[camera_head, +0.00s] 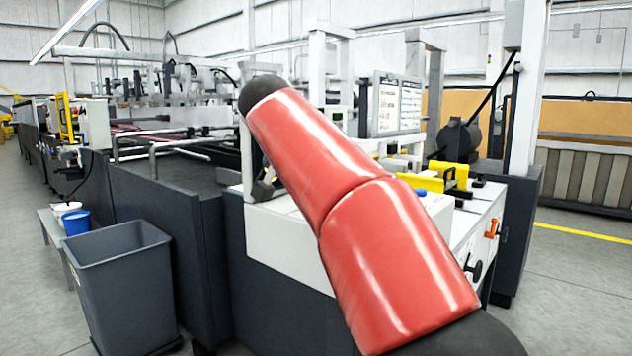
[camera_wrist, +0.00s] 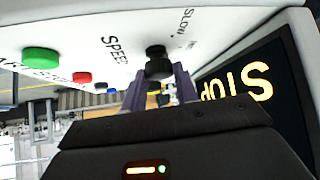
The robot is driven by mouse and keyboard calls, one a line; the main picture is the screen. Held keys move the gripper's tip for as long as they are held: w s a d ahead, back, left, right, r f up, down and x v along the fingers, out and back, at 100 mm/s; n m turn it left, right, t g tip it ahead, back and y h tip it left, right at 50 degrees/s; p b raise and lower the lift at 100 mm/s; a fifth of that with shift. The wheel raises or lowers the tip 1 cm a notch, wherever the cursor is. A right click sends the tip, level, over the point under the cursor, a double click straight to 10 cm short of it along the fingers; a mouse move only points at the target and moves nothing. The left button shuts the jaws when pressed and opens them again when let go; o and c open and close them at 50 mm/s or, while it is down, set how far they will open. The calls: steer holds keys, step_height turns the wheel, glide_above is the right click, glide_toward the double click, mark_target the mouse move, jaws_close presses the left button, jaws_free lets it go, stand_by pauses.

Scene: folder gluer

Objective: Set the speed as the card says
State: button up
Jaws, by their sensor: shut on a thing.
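In the wrist view a black speed knob (camera_wrist: 157,52) sits on a white panel marked SPEED, with SLOW printed near it. My gripper (camera_wrist: 162,74) is shut on this knob, one finger on each side of it. A dark display (camera_wrist: 262,82) beside the panel shows STOP in yellow letters, upside down in this view. In the head view my red arm crosses the middle and my gripper does not show. Two white printed sheets or screens (camera_head: 398,106) stand above the machine; their text is too small to read, and I cannot tell if either is the card.
A green button (camera_wrist: 41,60) and a red button (camera_wrist: 82,77) lie on the same panel, with small blue and black controls beyond. In the head view a grey bin (camera_head: 122,285) stands on the floor at left. An orange handle (camera_head: 491,228) sticks out at right.

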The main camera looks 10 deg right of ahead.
stand_by(0.4)
steer(key=o, duration=1)
steer(key=shift+c, duration=0.2)
steer(key=v, duration=0.7)
steer(key=shift+s+a+r, duration=0.15)
steer(key=shift+a+r, duration=0.1)
